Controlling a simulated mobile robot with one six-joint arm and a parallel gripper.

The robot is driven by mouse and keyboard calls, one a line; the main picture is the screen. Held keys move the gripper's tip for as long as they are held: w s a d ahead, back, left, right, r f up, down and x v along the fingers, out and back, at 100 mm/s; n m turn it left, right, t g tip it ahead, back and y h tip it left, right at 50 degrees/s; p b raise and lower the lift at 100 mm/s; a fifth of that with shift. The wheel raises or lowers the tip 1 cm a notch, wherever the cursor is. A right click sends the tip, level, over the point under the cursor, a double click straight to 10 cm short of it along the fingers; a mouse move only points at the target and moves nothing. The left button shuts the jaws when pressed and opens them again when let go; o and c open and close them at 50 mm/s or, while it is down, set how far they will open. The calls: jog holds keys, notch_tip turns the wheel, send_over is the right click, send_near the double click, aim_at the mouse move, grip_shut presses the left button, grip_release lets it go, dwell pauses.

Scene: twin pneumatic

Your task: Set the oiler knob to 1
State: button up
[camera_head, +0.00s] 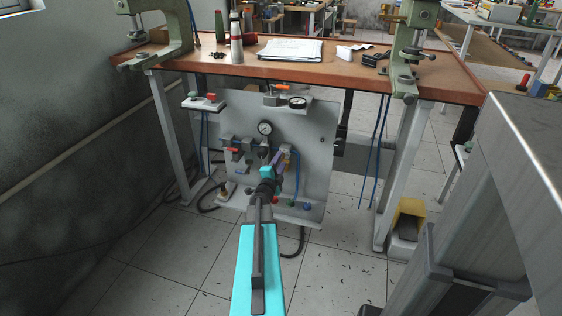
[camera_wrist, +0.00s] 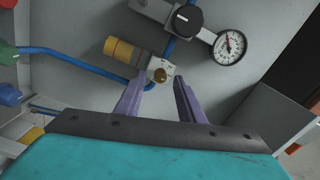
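The oiler appears to be the silver block with a yellow cylinder (camera_wrist: 121,49) on the grey panel, seen in the wrist view. A small brass knob (camera_wrist: 160,75) sits on its near end, with small marks beside it too fine to read. My gripper (camera_wrist: 161,86) has two purple fingers standing apart, with the brass knob showing between and just beyond their tips. I see no contact with the knob. In the head view my gripper (camera_head: 280,160) is in front of the panel, and my arm hides the oiler knob.
A black knob (camera_wrist: 188,20) and a round gauge (camera_wrist: 229,46) are close by at upper right in the wrist view. Blue hoses (camera_wrist: 85,65) run beside the oiler. The panel (camera_head: 318,130) hangs under a workbench (camera_head: 330,67), with valves around my gripper.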

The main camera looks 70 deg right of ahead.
jog(key=a+p, duration=0.1)
jog(key=a, duration=1.1)
jog(key=shift+s+a, duration=0.2)
jog(key=shift+s, duration=0.2)
